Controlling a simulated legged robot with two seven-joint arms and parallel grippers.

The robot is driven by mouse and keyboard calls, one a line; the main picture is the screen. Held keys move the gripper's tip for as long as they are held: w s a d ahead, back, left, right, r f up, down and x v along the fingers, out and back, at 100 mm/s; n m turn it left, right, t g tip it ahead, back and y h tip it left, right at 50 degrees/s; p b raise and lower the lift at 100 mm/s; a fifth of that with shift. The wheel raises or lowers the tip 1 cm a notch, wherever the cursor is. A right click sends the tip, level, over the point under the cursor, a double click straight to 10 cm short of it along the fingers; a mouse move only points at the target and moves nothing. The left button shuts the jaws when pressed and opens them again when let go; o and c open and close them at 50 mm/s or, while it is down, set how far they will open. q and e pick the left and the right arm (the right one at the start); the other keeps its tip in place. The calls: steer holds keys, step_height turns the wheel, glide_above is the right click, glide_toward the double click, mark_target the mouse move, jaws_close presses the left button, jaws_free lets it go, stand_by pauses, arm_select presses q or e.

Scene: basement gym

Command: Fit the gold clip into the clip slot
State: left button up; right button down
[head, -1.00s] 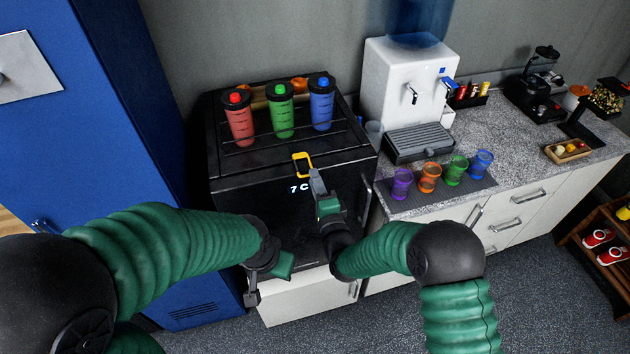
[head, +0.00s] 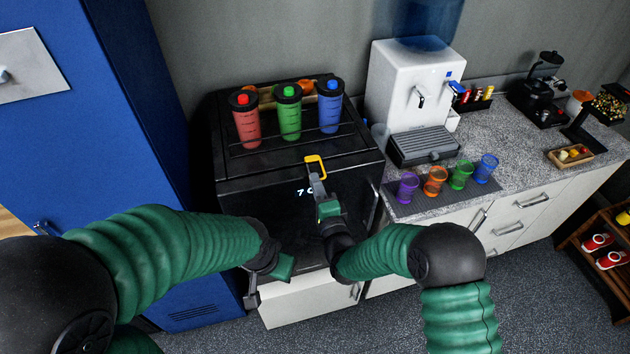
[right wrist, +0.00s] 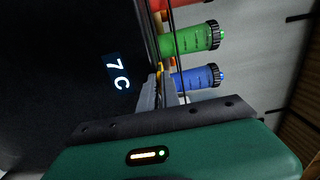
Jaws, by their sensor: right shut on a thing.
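The gold clip (head: 316,161), a yellow loop, is at the top front edge of the black cooler (head: 255,215). My right gripper (head: 317,181) is shut on it, in front of the cooler door. In the right wrist view my right gripper's fingers (right wrist: 166,88) reach toward the cooler's edge, and only a sliver of the clip (right wrist: 159,70) shows between them. I cannot make out the clip slot, nor whether the clip touches the cooler. My left gripper (head: 252,292) hangs low at the cooler's lower left; its jaws are unclear.
Red (head: 246,122), green (head: 290,115) and blue (head: 330,108) bottles stand on the cooler top behind a thin rail. A white water dispenser (head: 405,75) and several coloured cups are on the counter (head: 515,155) at right. A blue locker (head: 95,130) stands at left.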

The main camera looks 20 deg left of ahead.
steer(key=s+d+r+p, duration=0.5)
steer(key=s+d+r, duration=0.2)
steer(key=s, duration=0.4)
steer(key=shift+s+d+r, duration=0.25)
steer(key=shift+s+d, duration=0.05)
steer(key=shift+d, duration=0.15)
steer(key=shift+w+a, duration=0.1)
